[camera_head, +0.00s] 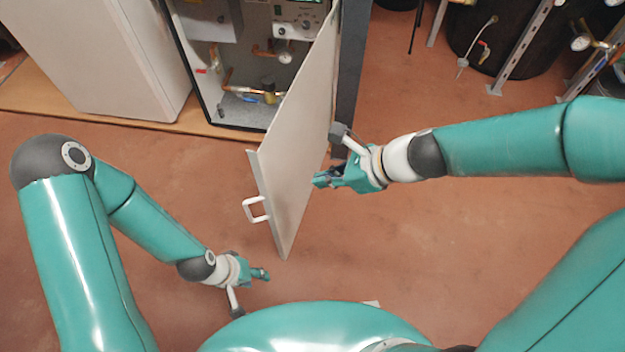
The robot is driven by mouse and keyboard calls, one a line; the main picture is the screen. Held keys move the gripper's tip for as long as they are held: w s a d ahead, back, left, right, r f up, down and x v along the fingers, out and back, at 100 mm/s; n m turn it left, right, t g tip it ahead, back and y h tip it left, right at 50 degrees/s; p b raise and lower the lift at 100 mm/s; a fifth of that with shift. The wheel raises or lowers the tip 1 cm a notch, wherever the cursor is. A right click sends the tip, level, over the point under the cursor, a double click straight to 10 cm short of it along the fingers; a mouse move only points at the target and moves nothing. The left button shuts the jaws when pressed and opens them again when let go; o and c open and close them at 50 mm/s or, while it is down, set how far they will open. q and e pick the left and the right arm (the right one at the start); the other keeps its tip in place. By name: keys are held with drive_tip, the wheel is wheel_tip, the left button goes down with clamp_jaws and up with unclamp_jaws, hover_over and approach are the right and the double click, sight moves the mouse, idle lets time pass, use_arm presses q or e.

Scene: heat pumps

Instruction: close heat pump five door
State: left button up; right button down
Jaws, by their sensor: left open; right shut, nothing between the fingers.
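The heat pump door (293,140) is a pale panel standing open, swung out toward me from the right side of the heat pump cabinet (238,75). Its white handle (256,210) is on the left face near the free edge. My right gripper (318,181) is shut and empty at the door's right face; I cannot tell whether it touches. My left gripper (264,273) is open and empty, low and left of the door's lower end, apart from the handle. The cabinet's inside shows copper pipes, valves and a gauge.
A closed white cabinet (110,55) stands left of the open one on a wooden base (60,103). A dark tank (500,40) and metal struts stand at the back right. The reddish floor (420,250) is clear around the door.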

sight(269, 183)
drive_tip(key=shift+w+a+r+b+x, duration=0.1)
drive_tip(key=shift+a+r+b+x, duration=0.4)
drive_tip(key=shift+x, duration=1.4)
drive_tip(key=shift+w+a+r+b+x, duration=0.15)
drive_tip(key=shift+b+x, duration=0.65)
drive_tip(key=shift+x, duration=1.1)
drive_tip(key=shift+w+a+r+b+x, duration=0.1)
drive_tip(key=shift+a+r+b+x, duration=0.4)
drive_tip(key=shift+x, duration=1.4)
drive_tip(key=shift+d+f, duration=0.2)
